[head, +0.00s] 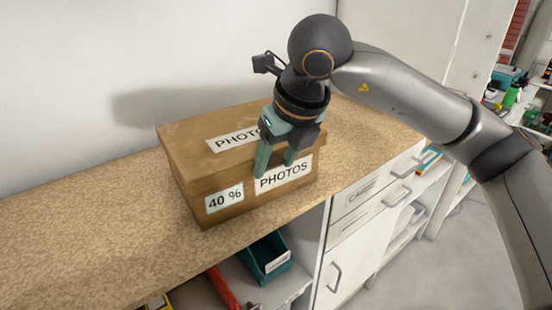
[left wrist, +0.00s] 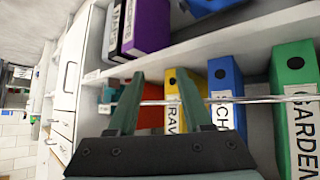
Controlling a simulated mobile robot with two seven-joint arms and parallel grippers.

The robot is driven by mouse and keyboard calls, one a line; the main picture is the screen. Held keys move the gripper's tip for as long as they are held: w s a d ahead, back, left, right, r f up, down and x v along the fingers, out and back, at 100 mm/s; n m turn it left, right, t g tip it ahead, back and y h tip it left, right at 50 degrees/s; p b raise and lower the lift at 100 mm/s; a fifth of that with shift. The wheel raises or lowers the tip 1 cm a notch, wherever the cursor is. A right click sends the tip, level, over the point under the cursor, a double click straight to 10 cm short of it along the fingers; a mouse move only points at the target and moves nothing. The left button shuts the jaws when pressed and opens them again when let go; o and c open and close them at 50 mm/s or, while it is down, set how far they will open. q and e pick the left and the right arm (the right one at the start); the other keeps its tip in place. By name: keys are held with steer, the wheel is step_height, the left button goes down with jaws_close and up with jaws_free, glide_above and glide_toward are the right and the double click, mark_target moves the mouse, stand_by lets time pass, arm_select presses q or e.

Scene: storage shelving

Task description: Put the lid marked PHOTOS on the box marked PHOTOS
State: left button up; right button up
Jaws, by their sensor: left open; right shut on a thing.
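The cardboard box marked PHOTOS (head: 246,203) stands on the speckled worktop in the head view, with a 40 % label on its lower front. The cardboard lid marked PHOTOS (head: 190,139) lies over the top of the box, roughly lined up with it. Whether it is fully seated cannot be told. My right gripper (head: 275,166) comes down at the front right part of the lid, shut on the lid, and covers part of both labels.
The worktop (head: 60,245) is clear to the left of the box; a wall stands behind. Below are a teal bin (head: 266,258) and white drawers (head: 362,195). Near my left gripper are a yellow binder (left wrist: 175,95), a blue binder (left wrist: 225,85) and a green binder (left wrist: 294,75).

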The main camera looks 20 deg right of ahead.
steer(key=o, duration=1.5)
steer(key=p+v, duration=0.1)
steer(key=v, duration=1.1)
steer(key=shift+s+r, duration=0.2)
